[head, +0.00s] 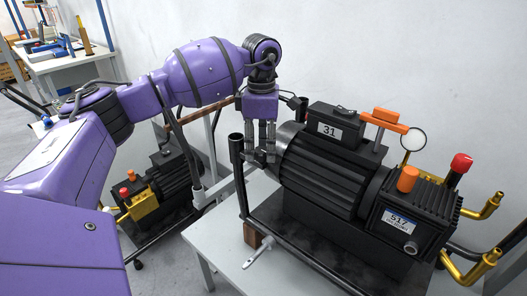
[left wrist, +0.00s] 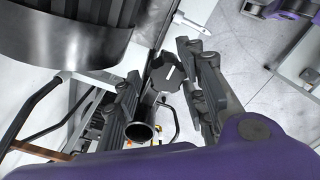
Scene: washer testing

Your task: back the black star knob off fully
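The black star knob (left wrist: 167,78) shows in the left wrist view as a dark, many-sided knob with a pale mark on its face. It lies between the fingertips of my left gripper (left wrist: 165,85). The fingers stand apart on either side of it, and I cannot tell whether either touches it. In the head view my left gripper (head: 262,152) points down at the left end of the large black pump (head: 325,170). There the fingers largely hide the knob. My right gripper is not in view.
A black upright tube (head: 236,150) stands just left of my left gripper; its open end (left wrist: 140,132) shows close to one finger. The pump sits on a grey table (head: 213,238). A second pump (head: 165,180) stands lower left. A white wall is behind.

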